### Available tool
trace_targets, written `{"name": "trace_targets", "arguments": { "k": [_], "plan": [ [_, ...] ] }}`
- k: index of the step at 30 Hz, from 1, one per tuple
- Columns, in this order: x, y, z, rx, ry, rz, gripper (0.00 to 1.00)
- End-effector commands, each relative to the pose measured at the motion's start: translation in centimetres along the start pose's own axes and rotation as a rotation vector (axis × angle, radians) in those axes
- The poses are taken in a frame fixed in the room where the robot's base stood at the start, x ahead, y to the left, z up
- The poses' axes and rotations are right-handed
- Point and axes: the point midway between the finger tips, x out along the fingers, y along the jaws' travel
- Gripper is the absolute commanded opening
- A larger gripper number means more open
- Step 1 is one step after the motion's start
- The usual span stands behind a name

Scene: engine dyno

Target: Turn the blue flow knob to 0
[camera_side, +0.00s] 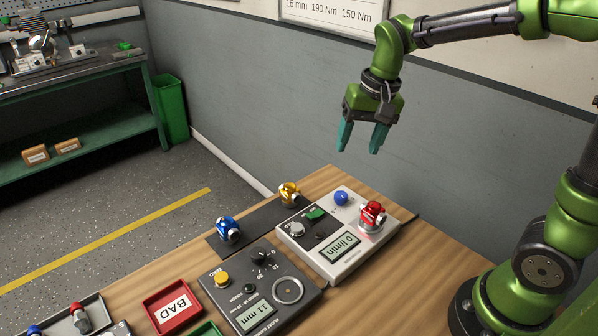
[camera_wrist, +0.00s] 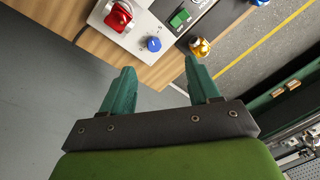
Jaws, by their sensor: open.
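The blue flow knob (camera_side: 341,198) sits on the top face of a light grey flow unit (camera_side: 295,238), between a green switch and a red part. The unit's display reads "0 l/min". The blue knob also shows in the wrist view (camera_wrist: 154,44), beyond the fingertips; a pointer setting is too small to read. My gripper (camera_side: 360,140) is open and empty, fingers pointing down, in the air above and behind the unit. Its teal fingers also show in the wrist view (camera_wrist: 158,75). It touches nothing.
The red part (camera_side: 372,215) stands on the unit right of the knob. A gold part (camera_side: 290,193) and a blue part (camera_side: 228,230) rest on a dark mat. A dark gauge unit (camera_side: 262,290) reading 11 mm and a red BAD tray (camera_side: 171,305) are nearer. The wall is behind.

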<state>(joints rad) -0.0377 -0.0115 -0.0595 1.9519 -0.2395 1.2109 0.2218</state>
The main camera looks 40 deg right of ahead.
Motion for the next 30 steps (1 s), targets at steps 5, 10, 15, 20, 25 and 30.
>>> {"name": "trace_targets", "arguments": {
  "k": [5,10,15,20,25,30],
  "plan": [
    [1.8,-1.1,-4.0,0.191,-0.061,0.133,0.61],
    [0.4,-1.3,-5.2,0.342,-0.057,0.175,0.61],
    [1.7,-0.9,-4.7,0.369,-0.068,0.186,0.61],
    [4.6,-0.4,-4.3,0.367,-0.07,0.185,0.61],
    [8.4,0.2,-4.0,0.367,-0.071,0.186,0.61],
    [12.0,0.8,-3.6,0.367,-0.07,0.184,0.61]
  ]
}}
